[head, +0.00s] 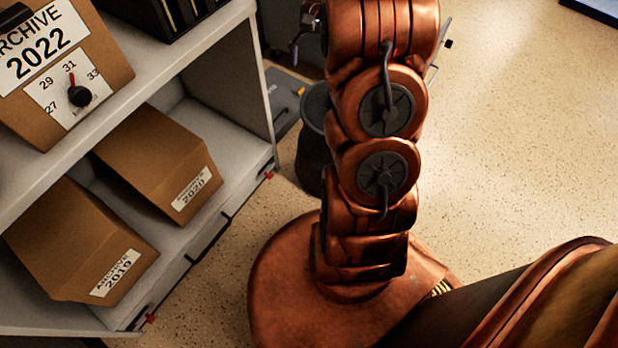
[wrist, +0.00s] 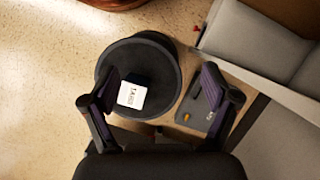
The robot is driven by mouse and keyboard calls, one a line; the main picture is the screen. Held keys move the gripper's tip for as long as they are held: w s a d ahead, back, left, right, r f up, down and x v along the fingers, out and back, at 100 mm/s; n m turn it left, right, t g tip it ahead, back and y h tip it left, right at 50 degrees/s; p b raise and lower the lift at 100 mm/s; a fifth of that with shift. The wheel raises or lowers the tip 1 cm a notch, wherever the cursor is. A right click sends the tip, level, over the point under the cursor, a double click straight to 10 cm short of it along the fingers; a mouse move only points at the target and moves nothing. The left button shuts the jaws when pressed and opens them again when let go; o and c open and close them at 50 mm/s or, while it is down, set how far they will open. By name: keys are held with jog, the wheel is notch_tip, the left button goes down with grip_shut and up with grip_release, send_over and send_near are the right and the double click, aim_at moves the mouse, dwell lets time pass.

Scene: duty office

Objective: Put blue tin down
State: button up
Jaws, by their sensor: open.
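My gripper (wrist: 161,76) is open in the wrist view, its two dark fingers spread wide with nothing held between them. Below the fingers is a round black bin (wrist: 110,62), seen from above; it also shows in the head view (head: 313,150), partly behind my arm. A small dark item with a white label (wrist: 132,93) shows within the bin's round outline, nearer the left finger. Its colour is too dark to tell whether it is the blue tin. No clearly blue tin shows in either view.
A grey shelf unit (head: 262,158) stands at the left, with boxes marked Archive 2022 (head: 100,62), 2020 (head: 165,150) and 2019 (head: 75,240). A grey flat thing (wrist: 207,117) lies beside the bin. Speckled floor (head: 510,130) is clear at the right.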

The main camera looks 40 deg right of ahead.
jog(key=s+a+r+n+g+h, duration=0.1)
jog(key=s+a+r+n, duration=0.25)
jog(key=s+a, duration=0.55)
jog(key=s+a+r+n+h, duration=0.15)
jog(key=s+a+n, duration=0.25)
jog(key=s+a, duration=0.45)
jog(key=s+a+f+n, duration=0.1)
jog(key=s+a, duration=0.3)
jog(key=s, duration=0.4)
jog(key=shift+a+f+n, duration=0.15)
jog(key=shift+a+n, duration=0.15)
jog(key=shift+n, duration=0.55)
jog(key=shift+h, duration=0.25)
notch_tip(320, 180, up, 34)
jog(key=w+t+p, duration=0.1)
jog(key=p, duration=3)
jog(key=shift+w+d+f+t+p, duration=0.15)
jog(key=shift+w+f+t+p, duration=0.1)
jog(key=shift+t+p, duration=0.15)
jog(key=shift+f, duration=0.1)
